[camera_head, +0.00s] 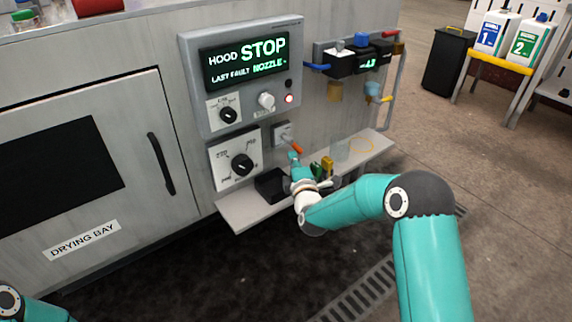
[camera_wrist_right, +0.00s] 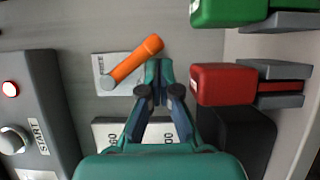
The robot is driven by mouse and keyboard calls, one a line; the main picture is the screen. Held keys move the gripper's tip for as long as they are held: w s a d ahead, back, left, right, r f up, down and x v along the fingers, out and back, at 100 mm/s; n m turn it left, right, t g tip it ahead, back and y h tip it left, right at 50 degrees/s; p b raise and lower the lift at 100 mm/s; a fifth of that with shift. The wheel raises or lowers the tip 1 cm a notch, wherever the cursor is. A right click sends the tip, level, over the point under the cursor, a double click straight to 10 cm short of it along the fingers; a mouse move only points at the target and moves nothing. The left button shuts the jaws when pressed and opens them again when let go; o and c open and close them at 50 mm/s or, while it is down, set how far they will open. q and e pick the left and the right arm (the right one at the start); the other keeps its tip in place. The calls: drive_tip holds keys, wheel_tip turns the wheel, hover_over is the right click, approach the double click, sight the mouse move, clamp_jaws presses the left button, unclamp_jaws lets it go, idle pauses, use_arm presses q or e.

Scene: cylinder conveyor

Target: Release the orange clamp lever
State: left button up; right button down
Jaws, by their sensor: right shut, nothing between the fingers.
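The orange clamp lever (camera_head: 296,148) is on a small pale plate on the machine front, above the shelf. In the right wrist view the lever (camera_wrist_right: 138,60) slants from a grey pivot up to the right over its labelled plate (camera_wrist_right: 118,72). My right gripper (camera_head: 293,158) is just below the lever in the head view. In the wrist view the gripper (camera_wrist_right: 159,70) is shut and empty, its fingertips close beside the lever's free end. I cannot tell whether they touch. My left gripper is out of view; only part of my left arm shows.
A dial panel (camera_head: 236,158) is left of the lever, under the STOP display (camera_head: 244,60). The wrist view shows a red block (camera_wrist_right: 222,84) and a green block (camera_wrist_right: 228,12).

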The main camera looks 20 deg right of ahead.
drive_tip(key=shift+d, duration=0.45)
idle(0.4)
drive_tip(key=s+a, duration=0.1)
drive_tip(key=s, duration=1.1)
drive_tip(key=shift+a, duration=0.15)
